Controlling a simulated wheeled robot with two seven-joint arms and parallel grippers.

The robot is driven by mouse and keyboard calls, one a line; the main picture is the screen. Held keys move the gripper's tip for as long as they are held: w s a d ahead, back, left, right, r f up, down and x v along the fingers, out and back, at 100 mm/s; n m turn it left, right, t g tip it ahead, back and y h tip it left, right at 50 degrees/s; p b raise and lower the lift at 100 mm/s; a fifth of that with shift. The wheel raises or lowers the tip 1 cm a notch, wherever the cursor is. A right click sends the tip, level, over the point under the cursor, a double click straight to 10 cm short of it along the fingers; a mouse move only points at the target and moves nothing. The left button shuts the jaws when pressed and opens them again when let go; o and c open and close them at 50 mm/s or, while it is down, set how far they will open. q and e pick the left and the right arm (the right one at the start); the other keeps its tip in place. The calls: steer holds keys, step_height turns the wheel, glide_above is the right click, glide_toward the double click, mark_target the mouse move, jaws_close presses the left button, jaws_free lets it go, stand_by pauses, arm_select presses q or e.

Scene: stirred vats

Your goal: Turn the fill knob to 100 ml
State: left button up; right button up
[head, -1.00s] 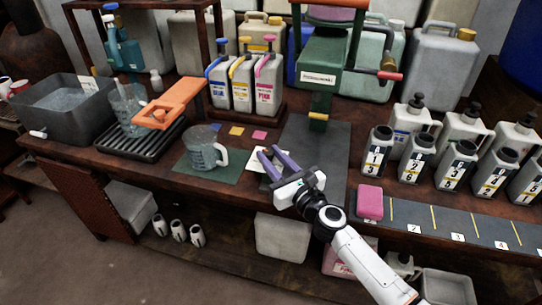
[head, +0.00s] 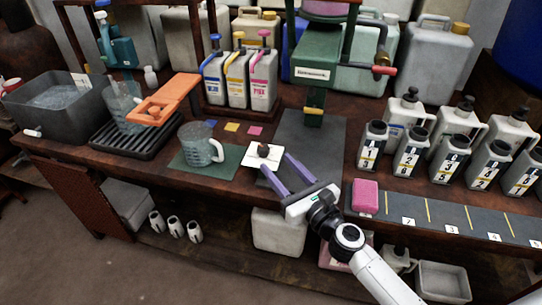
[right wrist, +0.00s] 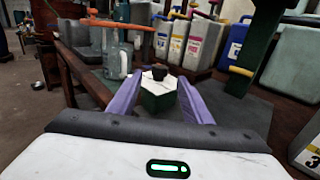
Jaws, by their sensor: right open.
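The fill knob (head: 263,150) is a small dark knob on a white plate (head: 254,158) at the table's front edge, right of the measuring jug. In the right wrist view the knob (right wrist: 160,74) stands on a white-topped dark green box (right wrist: 158,102). Its scale marks are too small to read. My right gripper (head: 276,162) is open and empty, its purple fingers pointing at the knob from the front right. In the right wrist view the knob lies ahead, between the fingertips (right wrist: 160,77), apart from both. My left gripper is not in view.
A glass measuring jug (head: 201,146) stands on a green mat (head: 231,164) to the left. An orange arm (head: 165,98) reaches over a black rack. A green stand (head: 316,95) rises behind a dark mat (head: 310,132). A pink block (head: 365,196) lies at right.

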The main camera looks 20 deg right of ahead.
steer(key=shift+v, duration=1.9)
steer(key=s+a+f+n+g+y, duration=0.15)
steer(key=s+a+f+n, duration=0.35)
steer(key=n, duration=0.5)
steer(key=s+a+f+n+g+y, duration=0.1)
steer(key=s+a+f+n+g, duration=0.15)
steer(key=s+f+n, duration=0.55)
steer(key=s+d+f+n+g+h, duration=0.2)
steer(key=s+f+n+g, duration=0.3)
steer(key=s+n, duration=0.5)
step_height(320, 180, down, 3)
steer(key=n+h, duration=0.1)
steer(key=n, duration=0.6)
steer(key=shift+s+n+h, duration=0.25)
steer(key=shift+n+h, duration=0.05)
steer(key=shift+h, duration=0.05)
steer(key=shift+d+r, duration=0.1)
steer(key=shift+d, duration=0.05)
